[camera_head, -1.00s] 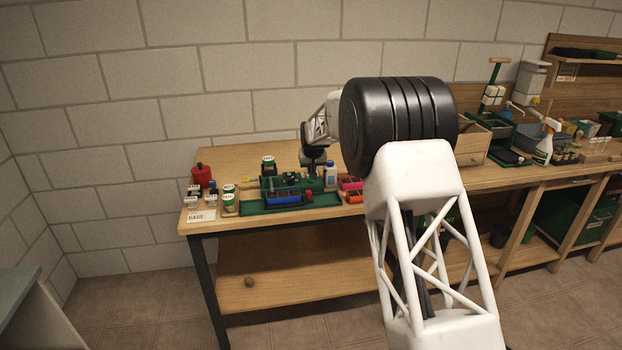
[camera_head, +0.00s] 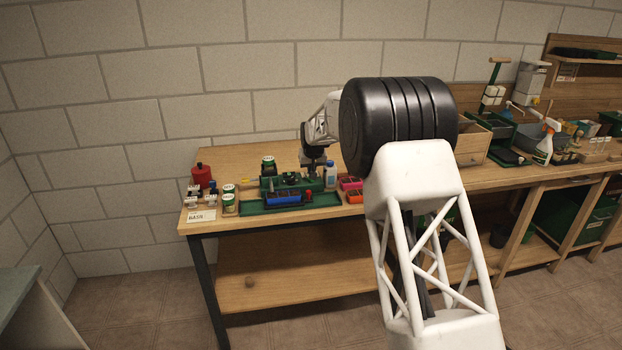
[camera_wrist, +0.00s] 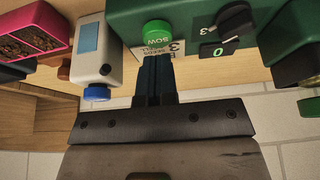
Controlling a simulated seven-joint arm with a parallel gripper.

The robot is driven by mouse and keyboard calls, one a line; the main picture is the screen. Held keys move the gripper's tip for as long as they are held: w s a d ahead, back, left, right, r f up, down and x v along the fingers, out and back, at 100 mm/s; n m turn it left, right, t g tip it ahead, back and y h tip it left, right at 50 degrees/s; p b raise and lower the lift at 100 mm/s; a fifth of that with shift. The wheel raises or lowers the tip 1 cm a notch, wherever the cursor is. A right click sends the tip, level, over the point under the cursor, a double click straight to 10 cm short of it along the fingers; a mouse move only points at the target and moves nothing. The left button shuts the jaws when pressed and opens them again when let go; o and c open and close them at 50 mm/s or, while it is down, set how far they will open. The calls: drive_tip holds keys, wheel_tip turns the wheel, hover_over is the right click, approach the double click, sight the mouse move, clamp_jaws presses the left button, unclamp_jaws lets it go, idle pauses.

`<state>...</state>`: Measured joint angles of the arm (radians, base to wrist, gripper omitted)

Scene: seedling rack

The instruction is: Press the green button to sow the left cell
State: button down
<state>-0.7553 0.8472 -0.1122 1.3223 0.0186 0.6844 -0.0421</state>
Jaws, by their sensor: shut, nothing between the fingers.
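The green button (camera_wrist: 158,34), marked SOW, sits on the green seeder (camera_wrist: 190,20) in the wrist view. My gripper (camera_wrist: 157,58) is shut and empty, its dark fingertips right at the button's near edge. I cannot tell whether they touch it. In the head view the green seeder (camera_head: 270,184) stands on the bench with a blue cell tray (camera_head: 283,199) at its front. My gripper (camera_head: 314,168) is over its right end, small and partly hidden there. The left cell cannot be made out.
A white bottle with a blue cap (camera_wrist: 97,55) stands close left of my fingers, with a pink tray (camera_wrist: 35,30) beyond it. A black dial (camera_wrist: 232,22) is right of the button. White-lidded jars (camera_head: 229,198) and a red canister (camera_head: 201,175) stand left on the bench.

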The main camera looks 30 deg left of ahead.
drive_tip(key=shift+f, duration=1.1)
drive_tip(key=shift+r, duration=3.75)
